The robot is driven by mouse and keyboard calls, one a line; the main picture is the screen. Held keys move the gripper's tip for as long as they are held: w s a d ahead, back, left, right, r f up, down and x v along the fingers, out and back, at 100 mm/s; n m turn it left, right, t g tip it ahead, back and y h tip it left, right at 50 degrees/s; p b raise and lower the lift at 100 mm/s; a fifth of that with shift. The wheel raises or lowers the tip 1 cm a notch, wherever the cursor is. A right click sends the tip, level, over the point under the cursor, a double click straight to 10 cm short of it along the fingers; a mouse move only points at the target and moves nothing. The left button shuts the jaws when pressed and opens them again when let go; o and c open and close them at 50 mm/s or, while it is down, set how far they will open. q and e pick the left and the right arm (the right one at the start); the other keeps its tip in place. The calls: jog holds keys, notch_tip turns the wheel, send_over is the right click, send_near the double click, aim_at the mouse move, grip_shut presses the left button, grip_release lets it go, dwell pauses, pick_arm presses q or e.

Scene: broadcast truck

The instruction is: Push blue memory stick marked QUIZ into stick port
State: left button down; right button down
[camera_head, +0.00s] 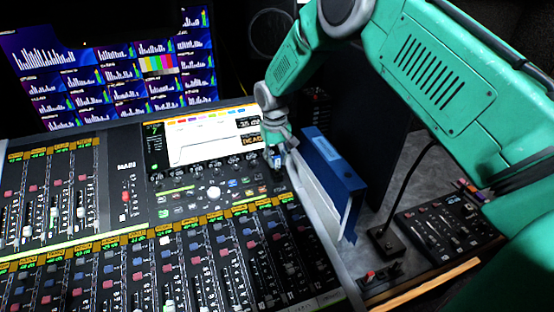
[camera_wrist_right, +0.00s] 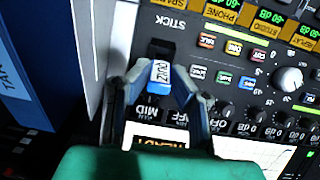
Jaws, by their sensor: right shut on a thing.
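The blue memory stick (camera_wrist_right: 159,80) has a white label reading QUIZ. In the right wrist view it sits between the fingers of my right gripper (camera_wrist_right: 160,92), which is shut on it. Beyond the stick's far end is a dark slot-like part (camera_wrist_right: 161,48) on the console, below the printed word STICK. The stick's end meets or nearly meets this part; I cannot tell how deep it is in. In the head view my right gripper (camera_head: 277,161) is low over the console's right edge, by the screen's lower right corner. My left gripper is not in view.
The mixing console (camera_head: 130,180) fills the left and middle, with faders, knobs and a lit screen (camera_head: 205,141). A blue binder (camera_head: 333,176) stands just right of my right gripper. A small black control panel (camera_head: 445,228) lies at the right. Monitors (camera_head: 110,65) stand behind.

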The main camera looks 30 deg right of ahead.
jog(key=shift+d, duration=0.2)
dwell(0.4)
jog(key=shift+f, duration=0.55)
jog(key=shift+a+r, duration=0.1)
jog(key=shift+r, duration=0.05)
jog(key=shift+r, duration=0.3)
jog(key=shift+a+p, duration=0.1)
jog(key=shift+p, duration=0.45)
dwell(1.2)
jog(key=shift+f+b, duration=0.55)
jog(key=shift+f, duration=0.4)
jog(key=c, duration=1.4)
grip_release()
jog(key=shift+o, duration=0.2)
